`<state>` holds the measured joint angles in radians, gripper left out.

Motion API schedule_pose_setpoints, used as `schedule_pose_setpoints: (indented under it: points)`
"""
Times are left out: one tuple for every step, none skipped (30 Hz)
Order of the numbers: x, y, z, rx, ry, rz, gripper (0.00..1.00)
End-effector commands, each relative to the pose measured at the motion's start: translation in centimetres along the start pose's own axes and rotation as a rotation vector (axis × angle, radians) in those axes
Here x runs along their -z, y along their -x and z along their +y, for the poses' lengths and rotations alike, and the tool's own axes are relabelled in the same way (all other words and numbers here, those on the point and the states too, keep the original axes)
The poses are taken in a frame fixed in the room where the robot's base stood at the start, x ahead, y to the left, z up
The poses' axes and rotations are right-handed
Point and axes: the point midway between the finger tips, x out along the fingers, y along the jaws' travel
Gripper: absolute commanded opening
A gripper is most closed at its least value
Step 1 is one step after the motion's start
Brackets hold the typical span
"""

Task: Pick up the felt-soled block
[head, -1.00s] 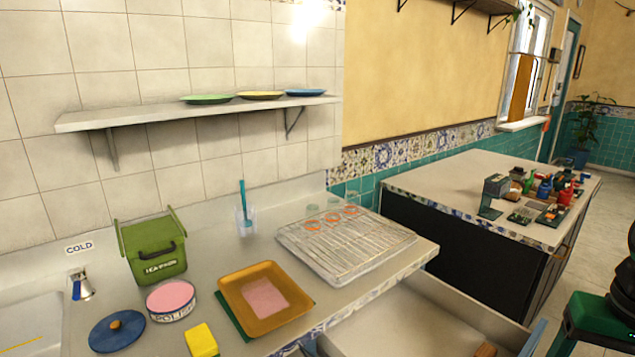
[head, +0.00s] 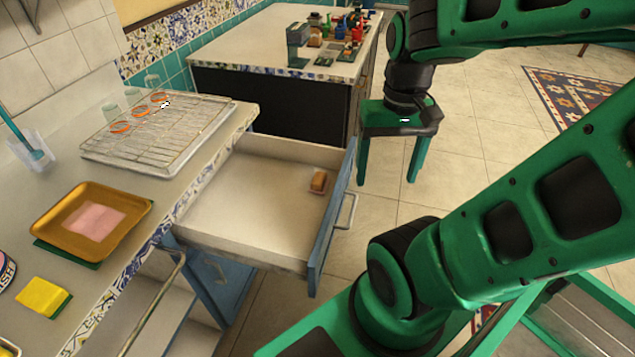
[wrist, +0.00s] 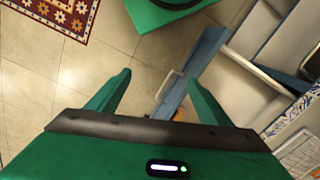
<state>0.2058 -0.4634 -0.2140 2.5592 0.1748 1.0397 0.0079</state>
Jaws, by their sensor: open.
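A small orange-brown block (head: 318,181) with a pinkish underside, which looks like the felt-soled block, lies in the open drawer (head: 240,205) near its front panel. My gripper (head: 388,180) is open and empty, pointing down. In the head view it appears to the right of the drawer front, apart from the block. In the wrist view my gripper (wrist: 159,78) has its fingers spread, with the blue drawer front (wrist: 190,70) showing between them. A small orange patch (wrist: 178,115) beside the right finger may be the block, mostly hidden.
The counter holds a wire rack (head: 165,135), an amber tray (head: 55,218), a yellow sponge (head: 40,297) and a cup with a blue stick (head: 33,150). A second counter (head: 245,50) with small bottles stands behind the drawer. Open floor (head: 480,160) lies right of it.

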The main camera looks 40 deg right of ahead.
Motion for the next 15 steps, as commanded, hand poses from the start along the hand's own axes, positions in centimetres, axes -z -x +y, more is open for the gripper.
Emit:
schedule_pose_setpoints:
  points:
    - [0.0, 0.0, 0.0, 0.000, 0.000, 0.000, 0.73]
    - [0.0, 0.0, 0.0, 0.000, 0.000, 0.000, 0.73]
    - [0.0, 0.0, 0.0, 0.000, 0.000, 0.000, 0.73]
    - [0.0, 0.0, 0.0, 0.000, 0.000, 0.000, 0.73]
    - [0.0, 0.0, 0.0, 0.000, 0.000, 0.000, 0.73]
    - [-0.1, 0.0, 0.0, 0.000, 0.000, 0.000, 0.73]
    - [-0.1, 0.0, 0.0, 0.000, 0.000, 0.001, 0.73]
    - [-0.1, 0.0, 0.0, 0.000, 0.000, 0.001, 0.77]
    - [0.0, 0.0, 0.0, 0.000, 0.001, 0.001, 0.77]
    - [-0.7, 0.3, 0.4, 0.005, 0.007, 0.008, 0.77]
    - [-0.8, 0.5, 0.5, 0.007, 0.012, 0.013, 0.77]
    - [-0.5, 0.5, 0.5, 0.007, 0.027, 0.014, 0.77]
    - [-0.1, 0.5, 0.4, 0.006, 0.043, 0.015, 0.77]
    - [0.4, 0.4, 0.2, 0.004, 0.063, 0.016, 0.77]
    - [1.3, 0.3, -0.1, 0.003, 0.098, 0.017, 0.77]
